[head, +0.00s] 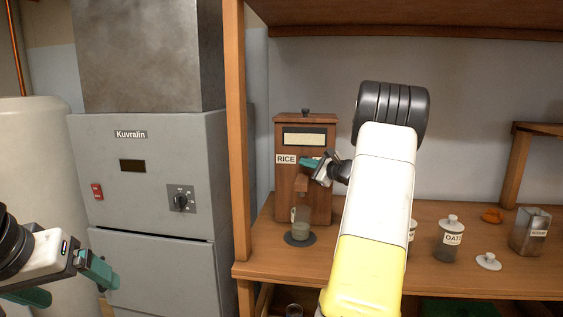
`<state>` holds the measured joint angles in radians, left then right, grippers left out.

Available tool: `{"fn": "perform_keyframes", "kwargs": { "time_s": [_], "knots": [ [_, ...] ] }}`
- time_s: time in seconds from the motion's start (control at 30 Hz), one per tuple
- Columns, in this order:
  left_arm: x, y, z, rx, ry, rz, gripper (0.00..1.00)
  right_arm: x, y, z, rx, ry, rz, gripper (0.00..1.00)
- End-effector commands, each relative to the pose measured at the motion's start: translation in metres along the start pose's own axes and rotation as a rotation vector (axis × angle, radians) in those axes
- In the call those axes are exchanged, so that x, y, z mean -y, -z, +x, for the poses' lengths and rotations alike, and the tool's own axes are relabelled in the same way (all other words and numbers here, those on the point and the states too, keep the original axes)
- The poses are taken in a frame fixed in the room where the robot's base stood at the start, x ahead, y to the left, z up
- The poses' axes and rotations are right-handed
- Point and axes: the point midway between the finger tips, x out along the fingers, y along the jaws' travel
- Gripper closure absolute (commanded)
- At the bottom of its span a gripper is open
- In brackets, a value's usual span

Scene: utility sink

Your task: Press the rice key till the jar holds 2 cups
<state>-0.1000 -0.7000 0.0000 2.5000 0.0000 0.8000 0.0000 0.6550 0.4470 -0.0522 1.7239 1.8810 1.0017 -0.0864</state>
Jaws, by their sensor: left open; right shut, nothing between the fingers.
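The rice dispenser (290,201) is a brown wooden box with a pale window near its top and a white RICE label (286,159) on its front. A small jar (301,229) stands on a dark round base (299,240) below the spout; its fill level is too small to tell. My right gripper (308,164) is shut with its teal fingertips at the dispenser's front, just right of the label. The key is not clearly visible and may be behind the fingers; I cannot tell whether they touch it. My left gripper (98,271) is open and empty at lower left, far from the dispenser.
A jar labelled OAT (448,241), a loose lid (488,262), an orange object (492,216) and a metal canister (531,232) stand on the wooden shelf (466,282) at right. A wooden post (236,130) rises left of the dispenser. A grey Kuvralin cabinet (150,214) stands further left.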

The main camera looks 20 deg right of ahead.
Motion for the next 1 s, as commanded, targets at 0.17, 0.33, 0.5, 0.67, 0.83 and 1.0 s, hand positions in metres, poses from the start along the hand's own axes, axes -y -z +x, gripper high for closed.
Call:
{"fn": "perform_keyframes", "kwargs": {
  "time_s": [0.17,0.33,0.5,0.67,0.83,1.0],
  "knots": [
    [0.0,0.0,0.0,0.0,0.0,0.0,0.13,-0.004,-0.004,-0.006,0.0,0.0,-0.001,1.0],
    [0.0,0.0,0.0,0.0,0.0,0.0,0.13,-0.004,-0.004,-0.006,0.001,0.001,-0.001,1.0],
    [0.0,0.0,0.0,0.0,0.0,0.0,0.13,-0.005,-0.006,-0.007,0.001,0.001,-0.001,1.0],
    [0.0,0.0,0.0,0.0,0.0,0.0,0.13,-0.012,-0.013,-0.018,0.0,0.001,0.001,1.0],
    [0.0,0.0,0.0,0.0,0.0,0.0,0.13,-0.021,-0.022,-0.03,0.0,0.001,0.0,1.0],
    [0.0,0.0,0.0,0.0,0.0,0.0,0.13,-0.028,-0.028,-0.039,0.001,0.001,-0.001,1.0]
  ]
}}
